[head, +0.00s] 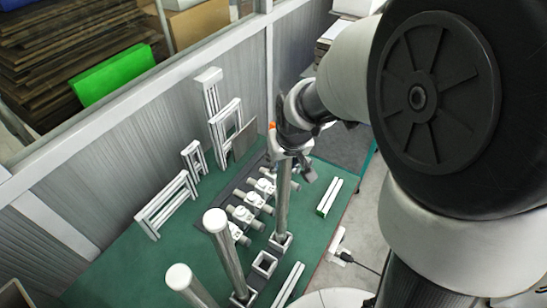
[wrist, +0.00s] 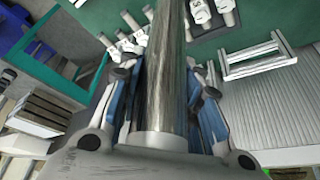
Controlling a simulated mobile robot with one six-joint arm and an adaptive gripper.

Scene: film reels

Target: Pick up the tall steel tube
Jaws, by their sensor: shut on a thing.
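A steel tube (head: 282,205) stands upright on the green bench, its lower end at a square white socket (head: 280,241). I cannot tell whether it is seated or slightly raised. My gripper (head: 293,152) is at its upper end and hides most of its top. In the wrist view the tube (wrist: 165,70) runs between the blue-padded fingers of my gripper (wrist: 166,100), which are shut on it near its white end cap (wrist: 165,145). Two more steel tubes with white caps, one (head: 227,255) nearer the middle and one (head: 193,287) at the front, stand to the left.
An empty square socket (head: 264,263) sits beside the held tube. Several white fittings (head: 243,214) lie in a row behind it. White frames (head: 168,205) lean along the grey wall. White bars (head: 329,196) lie to the right on the green bench (head: 130,250).

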